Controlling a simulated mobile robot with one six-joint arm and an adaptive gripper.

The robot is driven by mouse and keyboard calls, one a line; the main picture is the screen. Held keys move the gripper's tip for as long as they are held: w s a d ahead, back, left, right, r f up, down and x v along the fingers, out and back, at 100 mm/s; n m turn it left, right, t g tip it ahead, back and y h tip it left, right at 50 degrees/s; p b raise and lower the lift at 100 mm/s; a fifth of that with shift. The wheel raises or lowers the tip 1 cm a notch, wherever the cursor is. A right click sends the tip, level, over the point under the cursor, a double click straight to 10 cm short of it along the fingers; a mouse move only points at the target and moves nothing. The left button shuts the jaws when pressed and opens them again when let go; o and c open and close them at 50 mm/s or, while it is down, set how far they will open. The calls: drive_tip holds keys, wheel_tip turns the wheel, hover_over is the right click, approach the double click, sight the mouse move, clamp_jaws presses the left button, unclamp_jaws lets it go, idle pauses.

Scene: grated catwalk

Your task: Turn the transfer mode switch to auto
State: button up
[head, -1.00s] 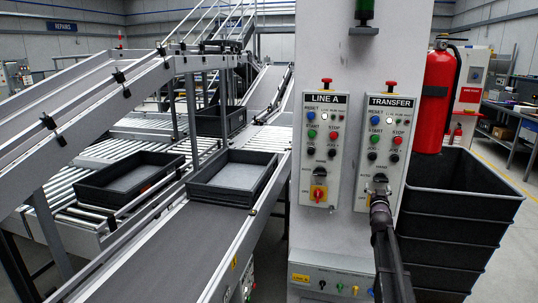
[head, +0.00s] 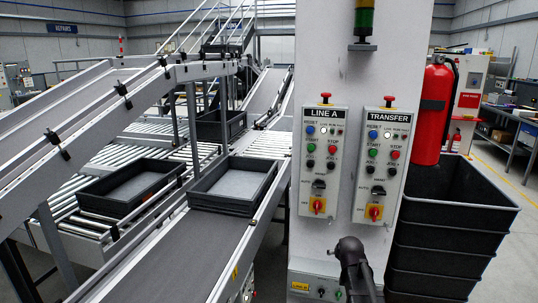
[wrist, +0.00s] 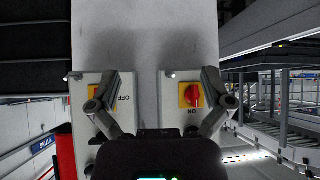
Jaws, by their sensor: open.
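The TRANSFER panel (head: 393,148) is the right of two grey boxes on a pale column. Its black mode switch (head: 378,190) sits below the push buttons, between small AUTO and HAND labels; its exact pointing is too small to tell. A red knob on a yellow plate (head: 374,212) is below it. My gripper (head: 351,243) is below the panel, apart from the switch. In the wrist view my gripper (wrist: 157,78) is open and empty, its fingers spread across both panels, the left finger partly covering the TRANSFER panel's yellow plate. The mode switch is not clearly visible there.
The LINE A panel (head: 325,145) stands close left, with its own black switch (head: 319,184) and red knob (head: 318,206). Stacked black crates (head: 455,220) and a fire extinguisher (head: 432,110) are right; a conveyor (head: 150,250) is left.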

drive_tip(key=s+a+g+p, duration=0.2)
drive_tip(key=s+a+g, duration=0.2)
drive_tip(key=s, duration=0.8)
drive_tip(key=s+a+f+n+g+y+p, duration=0.1)
drive_tip(key=s+a+g, duration=0.4)
drive_tip(key=s, duration=0.7)
drive_tip(key=shift+s+a+n+p, duration=0.2)
drive_tip(key=shift+s+n+p, duration=0.1)
drive_tip(key=shift+p, duration=0.1)
drive_tip(key=shift+w, duration=0.1)
